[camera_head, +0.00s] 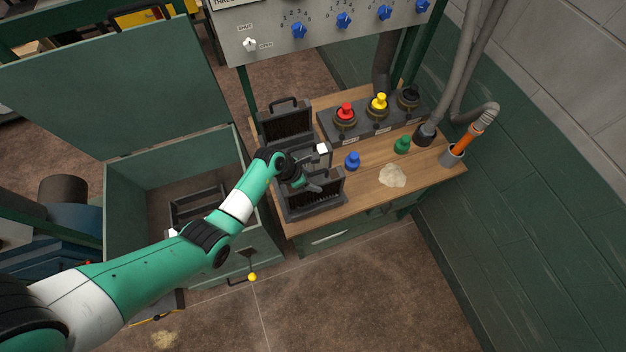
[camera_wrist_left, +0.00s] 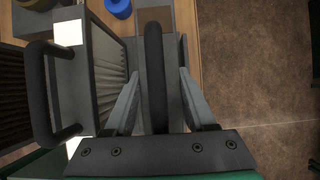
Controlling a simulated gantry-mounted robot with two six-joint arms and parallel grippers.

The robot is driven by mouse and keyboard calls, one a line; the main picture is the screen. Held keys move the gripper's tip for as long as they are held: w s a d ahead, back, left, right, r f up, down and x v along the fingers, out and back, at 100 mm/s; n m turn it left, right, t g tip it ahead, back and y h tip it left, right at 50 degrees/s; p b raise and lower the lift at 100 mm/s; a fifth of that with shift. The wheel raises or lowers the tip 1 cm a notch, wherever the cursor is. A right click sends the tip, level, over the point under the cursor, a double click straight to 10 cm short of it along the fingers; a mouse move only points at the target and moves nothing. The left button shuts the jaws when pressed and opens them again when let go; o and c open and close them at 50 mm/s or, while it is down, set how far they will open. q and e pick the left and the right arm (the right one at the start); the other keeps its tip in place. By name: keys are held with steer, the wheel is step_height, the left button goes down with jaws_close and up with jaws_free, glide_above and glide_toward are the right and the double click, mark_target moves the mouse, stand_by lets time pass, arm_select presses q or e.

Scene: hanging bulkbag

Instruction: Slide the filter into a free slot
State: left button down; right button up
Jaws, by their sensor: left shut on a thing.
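My left gripper (camera_head: 314,184) is shut on the black handle (camera_wrist_left: 154,70) of a dark filter (camera_head: 328,188) at the front of the black slotted rack (camera_head: 312,214) on the bench. In the left wrist view the handle runs between the two grey fingers. The arm partly covers this filter, and I cannot tell how deep it sits in the rack. Another dark pleated filter (camera_head: 287,124) with a handle stands upright at the back of the rack; its handle (camera_wrist_left: 42,92) shows at left in the wrist view. My right gripper is out of view.
Red (camera_head: 345,112), yellow (camera_head: 378,103) and black knobs stand on a panel behind. A blue knob (camera_head: 352,160) and green knob (camera_head: 402,145) stand right of the rack. An open green chest (camera_head: 135,190) with a dark frame (camera_head: 197,203) inside is at left.

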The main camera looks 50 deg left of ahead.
arm_select(q)
steer(key=shift+c, duration=0.7)
jaws_free()
steer(key=p+v, duration=0.3)
steer(key=v, duration=0.7)
steer(key=shift+r+p, duration=0.3)
steer(key=shift+p, duration=0.1)
steer(key=shift+s+a+r, duration=0.1)
steer(key=shift+s+r, duration=0.2)
steer(key=shift+r, duration=0.2)
